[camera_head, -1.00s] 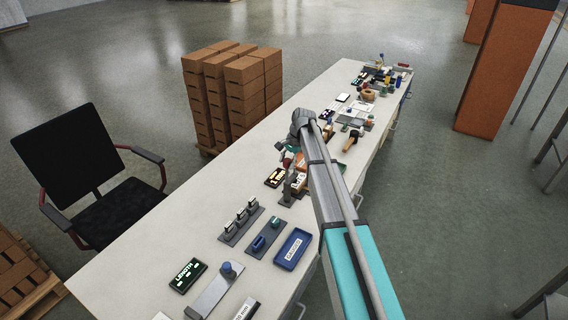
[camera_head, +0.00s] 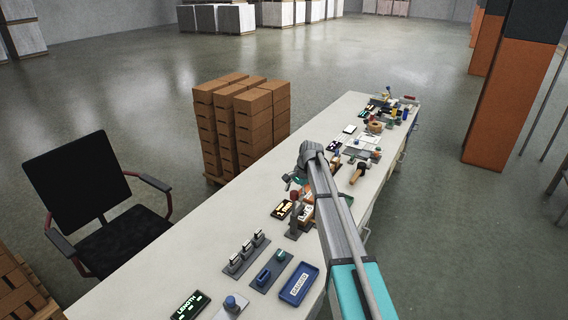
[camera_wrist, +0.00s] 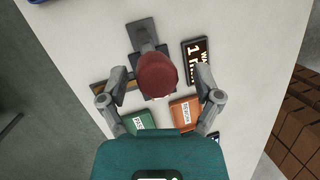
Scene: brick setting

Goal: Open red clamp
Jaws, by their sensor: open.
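The red clamp (camera_wrist: 157,72) shows in the wrist view as a dark red rounded handle on a grey base plate, rising towards the camera. My gripper (camera_wrist: 160,82) is open, with one finger on each side of the red handle and a visible gap on both sides. In the head view the red clamp (camera_head: 296,194) stands on the bench, just below my gripper (camera_head: 294,181) and partly beside my arm. Whether the clamp is latched cannot be told.
In the wrist view, a dark display (camera_wrist: 195,58) lies right of the clamp, and a green box (camera_wrist: 138,122) and an orange box (camera_wrist: 184,112) lie close below it. Grey toggle clamps (camera_head: 246,252) and a blue tray (camera_head: 299,284) stand nearer on the bench.

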